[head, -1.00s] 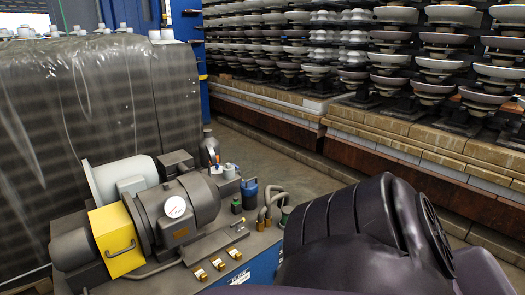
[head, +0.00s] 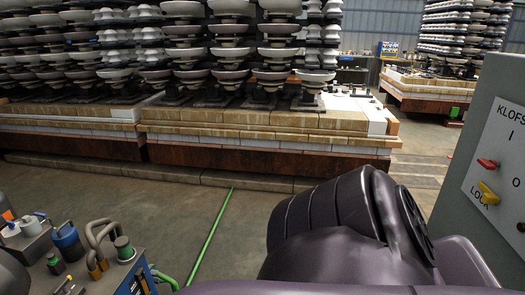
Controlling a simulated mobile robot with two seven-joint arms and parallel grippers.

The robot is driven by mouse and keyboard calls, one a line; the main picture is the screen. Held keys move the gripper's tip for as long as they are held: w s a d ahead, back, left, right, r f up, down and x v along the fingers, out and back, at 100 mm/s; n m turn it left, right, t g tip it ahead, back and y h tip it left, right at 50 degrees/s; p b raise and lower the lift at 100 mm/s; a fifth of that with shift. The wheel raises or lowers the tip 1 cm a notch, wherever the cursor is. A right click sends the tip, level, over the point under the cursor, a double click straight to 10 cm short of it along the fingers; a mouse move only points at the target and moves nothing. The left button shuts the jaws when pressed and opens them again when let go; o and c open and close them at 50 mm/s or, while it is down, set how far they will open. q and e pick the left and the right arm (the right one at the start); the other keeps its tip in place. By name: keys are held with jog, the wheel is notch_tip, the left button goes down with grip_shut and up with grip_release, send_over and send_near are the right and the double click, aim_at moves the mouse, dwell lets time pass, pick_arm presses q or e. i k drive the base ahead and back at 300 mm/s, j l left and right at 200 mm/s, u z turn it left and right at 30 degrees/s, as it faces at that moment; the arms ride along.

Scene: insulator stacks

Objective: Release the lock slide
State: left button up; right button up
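A grey cabinet (head: 468,124) stands at the right edge with a white panel (head: 510,150) on its face. The panel carries the letters "KLOFS", cut off by the frame edge, and the marks I, O and LOCK. A small red knob (head: 487,163) sticks out of the panel. Below it, beside the word LOCK, is a yellow slide knob (head: 488,193). Nothing touches either knob. Neither of my grippers is in view; only a dark purple link of my own arm shows at the lower middle and right.
Insulator stacks (head: 230,75) stand on a brick-edged platform (head: 240,128) across the back. A green line (head: 210,235) crosses the open concrete floor (head: 170,200). A second stack platform (head: 425,90) is at the back right.

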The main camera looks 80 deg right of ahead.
aim_at(489, 198)
jog(key=z, duration=4.35)
jog(key=j+z, duration=0.1)
jog(key=z, duration=0.3)
jog(key=i+j+z, duration=0.1)
jog(key=z, duration=0.25)
jog(key=j+z, duration=0.2)
jog(key=z, duration=0.2)
jog(key=j+z, duration=0.55)
jog(key=j, duration=0.25)
jog(key=j+z, duration=0.15)
jog(key=j, duration=0.25)
jog(key=k+j+z, duration=0.15)
jog(key=j, duration=0.3)
jog(key=j+z, duration=0.1)
jog(key=j, duration=0.3)
jog(key=k+j+z, duration=0.15)
jog(key=j, duration=0.25)
